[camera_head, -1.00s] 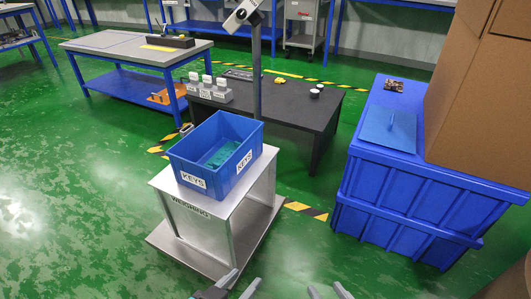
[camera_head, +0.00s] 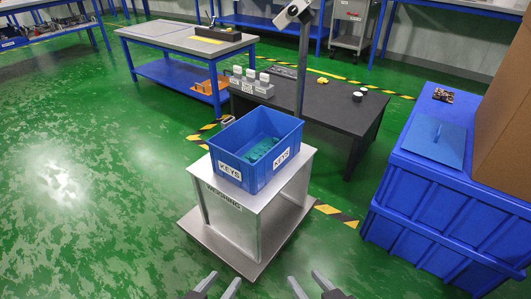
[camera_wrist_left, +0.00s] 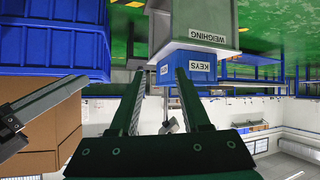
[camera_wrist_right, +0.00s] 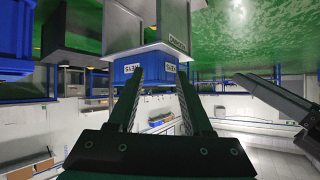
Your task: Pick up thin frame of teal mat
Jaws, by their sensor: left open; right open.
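Teal material (camera_head: 262,150) lies on the floor of a blue crate (camera_head: 231,170) labelled KEYS. It looks like flat pieces, but is too small to tell whether a thin frame is among it. The crate stands on a metal weighing stand (camera_head: 222,208). My left gripper (camera_head: 221,284) and right gripper (camera_head: 306,284) are open and empty, low at the front and well short of the stand. The crate appears upside down between the fingers in the left wrist view (camera_wrist_left: 200,67) and the right wrist view (camera_wrist_right: 128,72).
A dark table (camera_head: 340,114) with white-capped containers (camera_head: 250,80) stands behind the stand. A pole (camera_head: 302,70) rises beside the crate. Green floor is clear at left.

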